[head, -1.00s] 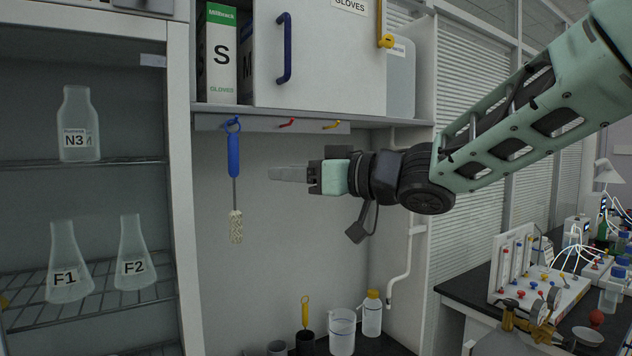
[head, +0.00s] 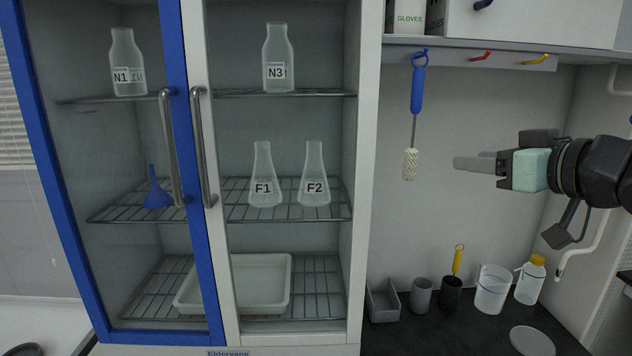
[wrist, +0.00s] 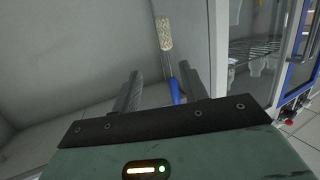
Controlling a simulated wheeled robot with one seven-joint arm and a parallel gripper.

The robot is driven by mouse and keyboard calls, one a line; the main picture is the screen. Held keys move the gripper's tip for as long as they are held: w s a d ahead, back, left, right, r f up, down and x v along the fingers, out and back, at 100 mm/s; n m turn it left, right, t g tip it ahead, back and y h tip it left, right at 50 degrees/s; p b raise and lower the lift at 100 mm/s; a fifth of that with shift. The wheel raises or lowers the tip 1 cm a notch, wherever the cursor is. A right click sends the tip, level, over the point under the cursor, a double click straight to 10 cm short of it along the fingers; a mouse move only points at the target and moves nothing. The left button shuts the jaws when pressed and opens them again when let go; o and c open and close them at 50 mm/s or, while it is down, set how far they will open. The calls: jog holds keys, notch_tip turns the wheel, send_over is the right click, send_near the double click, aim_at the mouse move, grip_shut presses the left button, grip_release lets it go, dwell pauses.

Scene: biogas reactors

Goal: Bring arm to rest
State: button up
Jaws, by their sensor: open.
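My gripper (head: 474,164) is at the right in the head view, pointing left in front of the alcove wall. In the wrist view its two fingers (wrist: 158,92) stand apart with nothing held between them. A brush with a blue handle (head: 416,90) and a pale bristle head hangs from a blue hook, left of my fingertips and apart from them in the head view. The brush also shows past the fingers in the wrist view (wrist: 166,40).
A glass-front cabinet (head: 373,180) with bottles and flasks stands left. Below my gripper, a grey bin (head: 383,302), grey cups, a clear beaker (head: 491,290) and a yellow-capped bottle (head: 530,281) stand on the dark counter. A shelf with red and yellow hooks (head: 481,58) is above.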

jog(key=s+a+f+g+h+b, duration=0.1)
jog(key=s+a+f+g+b, duration=0.15)
jog(key=f, duration=0.45)
jog(key=s+a+f+g+h+b, duration=0.1)
jog(key=s+a+f+g+h, duration=0.15)
jog(key=f, duration=0.45)
jog(key=s+a+f+g+b, duration=0.2)
jog(key=a+f, duration=0.2)
jog(key=f, duration=0.3)
jog(key=s+a+f+n+g+h+b, duration=0.1)
jog(key=s+a+f+g, duration=0.1)
jog(key=s, duration=0.6)
jog(key=s+a+f+n+g+h+b, duration=0.1)
jog(key=s+f+n+g, duration=0.1)
jog(key=s+f+g, duration=0.3)
jog(key=s+f, duration=0.2)
jog(key=s, duration=0.1)
jog(key=shift+s+a+g, duration=0.3)
jog(key=shift+a, duration=0.05)
jog(key=shift+w, duration=0.1)
